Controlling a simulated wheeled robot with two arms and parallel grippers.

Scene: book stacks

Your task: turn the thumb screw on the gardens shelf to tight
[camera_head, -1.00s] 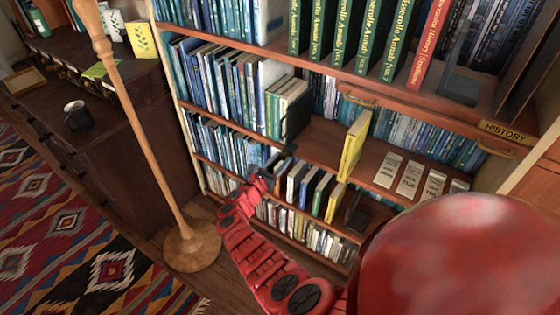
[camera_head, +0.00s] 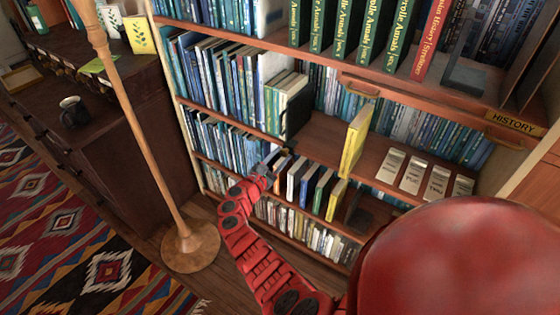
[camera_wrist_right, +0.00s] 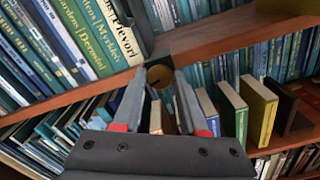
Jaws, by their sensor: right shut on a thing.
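The brass thumb screw (camera_wrist_right: 160,75) shows in the right wrist view between my right fingertips. It sits at the front edge of the gardens shelf (camera_wrist_right: 222,33), under the end of a dark bookend (camera_wrist_right: 135,22). My right gripper (camera_wrist_right: 160,88) is shut on the screw, one finger on each side. In the head view my right gripper (camera_head: 276,160) is at the front of the bookcase, below the black bookend (camera_head: 297,112), and hides the screw. I cannot tell how tight the screw is. My left gripper is not in view.
A yellow book (camera_head: 355,140) juts out from the shelf to the right of my gripper. Several books stand on the shelf below. A wooden lamp stand (camera_head: 150,140) rises left of the bookcase.

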